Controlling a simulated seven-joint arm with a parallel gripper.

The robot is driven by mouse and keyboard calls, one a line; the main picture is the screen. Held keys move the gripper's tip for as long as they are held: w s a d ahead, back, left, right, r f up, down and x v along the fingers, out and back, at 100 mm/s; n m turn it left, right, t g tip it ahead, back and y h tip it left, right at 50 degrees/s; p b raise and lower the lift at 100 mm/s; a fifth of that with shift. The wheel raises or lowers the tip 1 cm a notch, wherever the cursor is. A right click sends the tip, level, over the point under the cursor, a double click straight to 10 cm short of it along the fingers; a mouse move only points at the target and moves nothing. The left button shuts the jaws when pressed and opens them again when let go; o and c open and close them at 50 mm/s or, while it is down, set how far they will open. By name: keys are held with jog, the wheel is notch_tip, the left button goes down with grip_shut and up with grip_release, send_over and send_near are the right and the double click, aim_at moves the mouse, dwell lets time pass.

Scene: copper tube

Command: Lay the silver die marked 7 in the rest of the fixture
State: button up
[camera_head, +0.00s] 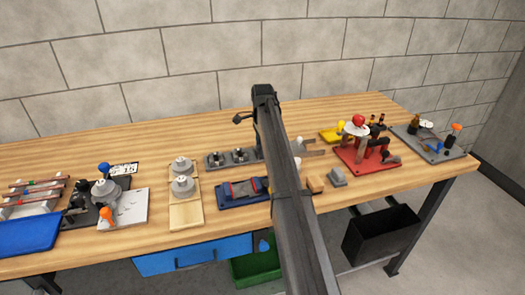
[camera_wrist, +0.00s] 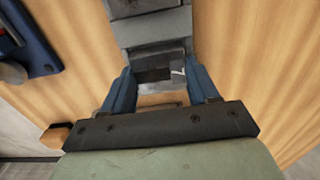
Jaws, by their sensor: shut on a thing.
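In the wrist view, my gripper (camera_wrist: 160,82) has its two blue fingers on either side of a small grey block with a dark face (camera_wrist: 153,74), and is shut on it. A pale mark on this block looks like part of a 7, so I take it for the silver die. A grey stepped metal piece (camera_wrist: 152,28) lies just beyond the fingertips and looks like part of the fixture. I cannot tell whether the die touches it. In the head view, my arm hides the gripper, the die and the spot below them.
In the head view, a blue tray with red-edged parts (camera_head: 242,203) lies left of my arm. A wooden block (camera_head: 316,184) and a grey block (camera_head: 338,177) sit to its right, near a red fixture plate (camera_head: 367,161). Wooden boards with round grey pieces (camera_head: 184,215) stand farther left.

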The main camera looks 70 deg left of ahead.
jog(key=shift+r, duration=0.15)
notch_tip(320, 180, up, 8)
jog(key=shift+f, duration=0.1)
jog(key=s+d+r+n, duration=0.1)
jog(key=s+d+r, duration=0.2)
jog(key=s+d, duration=0.55)
jog(key=s+d+f+m, duration=0.1)
jog(key=s+d, duration=0.2)
jog(key=d, duration=0.6)
jog(key=shift+f, duration=0.15)
jog(key=shift+f, duration=0.15)
jog(key=shift+f, duration=2.75)
